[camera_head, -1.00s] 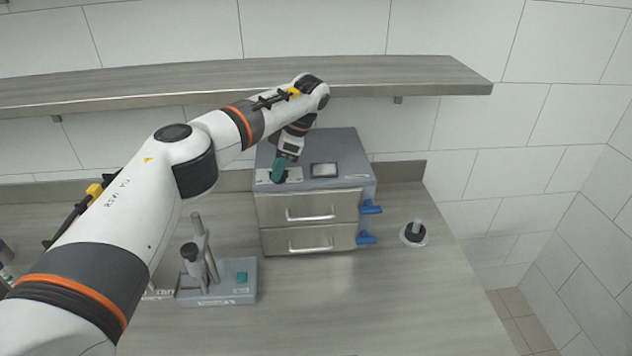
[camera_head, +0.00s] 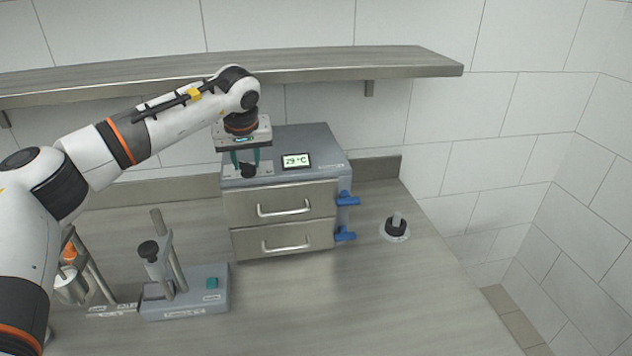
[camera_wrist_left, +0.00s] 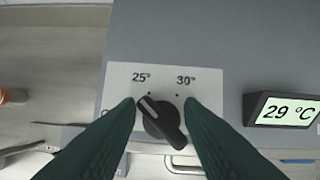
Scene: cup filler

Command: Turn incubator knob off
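The incubator (camera_head: 322,140) is a grey box with two steel drawers, on the counter against the wall. Its black knob (camera_head: 247,170) is on the top at the front left. In the left wrist view the knob (camera_wrist_left: 161,122) sits on a white plate marked 25° and 30°, its white line pointing up-left toward the dot under 25°. The display (camera_head: 297,161) is lit and reads 29 °C. My left gripper (camera_head: 246,166) points down over the knob, its green fingers apart on either side of it; I cannot tell whether they touch it. My right gripper is not in view.
Blue handles (camera_head: 345,236) stick out from the incubator's right side. A grey stand with posts (camera_head: 188,300) is at the front left. A small black-and-white piece (camera_head: 396,228) stands on the right. A shelf (camera_head: 300,70) runs close above the arm.

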